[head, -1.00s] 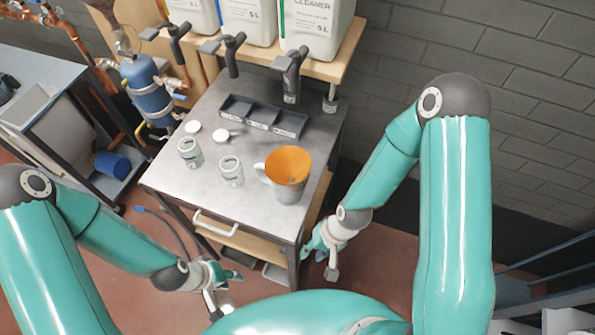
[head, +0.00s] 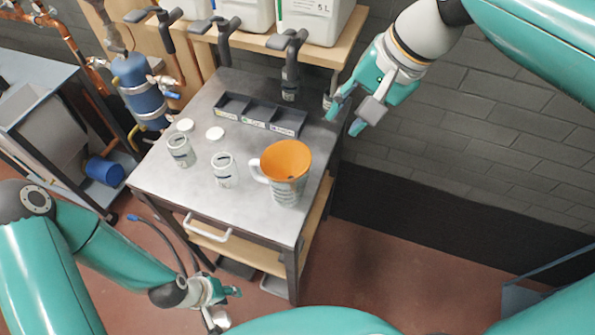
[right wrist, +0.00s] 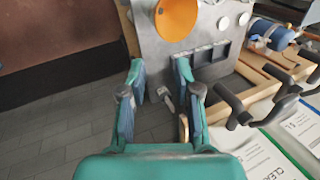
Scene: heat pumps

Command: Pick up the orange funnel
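The orange funnel (head: 287,160) sits in the mouth of a grey measuring jug (head: 288,190) with a handle on its left, near the right edge of the metal table. The funnel also shows in the right wrist view (right wrist: 176,18), at the top, beyond my fingers. My right gripper (head: 344,116) is raised above and behind the table's right edge, apart from the funnel. In the right wrist view its fingers (right wrist: 160,95) are spread with nothing between them. My left gripper (head: 226,305) is low in front of the table; its finger gap is unclear.
Two jars (head: 181,150) (head: 224,170) and two white lids (head: 215,133) (head: 185,125) stand left of the jug. A dark divided tray (head: 260,113) lies at the back, below dispensing taps (head: 290,60) and canisters (head: 316,18) on a wooden shelf. The table's front is clear.

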